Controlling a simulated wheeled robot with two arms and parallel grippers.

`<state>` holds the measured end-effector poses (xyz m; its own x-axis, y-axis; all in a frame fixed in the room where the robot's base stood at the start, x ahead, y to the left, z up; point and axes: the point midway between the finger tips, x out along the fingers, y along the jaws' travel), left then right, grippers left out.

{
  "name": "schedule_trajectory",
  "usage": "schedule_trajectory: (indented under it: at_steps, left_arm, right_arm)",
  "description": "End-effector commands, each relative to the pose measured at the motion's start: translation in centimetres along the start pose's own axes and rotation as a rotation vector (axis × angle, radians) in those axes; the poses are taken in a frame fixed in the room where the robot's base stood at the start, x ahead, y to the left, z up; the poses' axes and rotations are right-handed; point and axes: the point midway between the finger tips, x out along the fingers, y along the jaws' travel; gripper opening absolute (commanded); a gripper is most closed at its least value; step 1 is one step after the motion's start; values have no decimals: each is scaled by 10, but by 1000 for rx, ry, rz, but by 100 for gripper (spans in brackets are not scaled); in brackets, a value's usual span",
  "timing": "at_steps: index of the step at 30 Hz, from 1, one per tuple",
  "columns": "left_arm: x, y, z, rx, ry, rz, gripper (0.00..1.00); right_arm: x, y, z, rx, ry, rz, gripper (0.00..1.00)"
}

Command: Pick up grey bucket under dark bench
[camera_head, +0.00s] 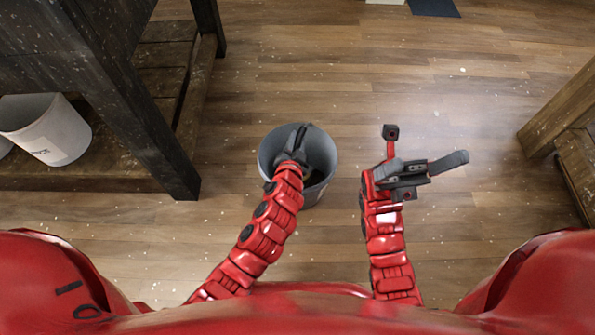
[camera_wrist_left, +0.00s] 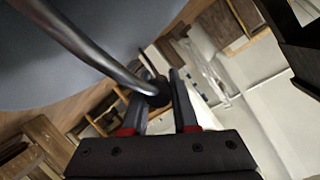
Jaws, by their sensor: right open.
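A grey bucket (camera_head: 322,150) stands on the wooden floor just right of the dark bench (camera_head: 150,120), clear of it. My left gripper (camera_head: 296,150) reaches over the bucket and hides part of its inside. In the left wrist view, the bucket's wall (camera_wrist_left: 90,50) fills the upper left. Its dark handle (camera_wrist_left: 85,45) runs down to a black grip between the fingers of my left gripper (camera_wrist_left: 163,95), which look closed on it. My right gripper (camera_head: 425,168) is open and empty above the floor, to the right of the bucket.
A white bucket (camera_head: 50,130) with a label sits on the bench's low shelf at left. A wooden piece of furniture (camera_head: 570,130) stands at the right edge. A dark blue flat item (camera_head: 434,7) lies at the top. The floor (camera_head: 330,70) ahead is clear.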

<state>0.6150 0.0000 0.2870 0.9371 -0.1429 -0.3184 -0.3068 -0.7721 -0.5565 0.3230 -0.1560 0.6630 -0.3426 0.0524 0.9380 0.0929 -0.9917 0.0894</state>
Motion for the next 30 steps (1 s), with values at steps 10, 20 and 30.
schedule_trajectory:
  at_steps: [10, 20, 30]
  left_arm:
    - [0, 0, -1, 0, 1, 1, 0]
    - [0, -1, -2, -1, 1, 1, 0]
    - [-1, -10, -11, -1, 3, -1, 0]
  right_arm:
    - [0, 0, 0, 0, -1, 0, 84]
    - [-6, -2, 3, -1, -37, -16, 84]
    - [-53, -16, 13, -1, -262, -117, 84]
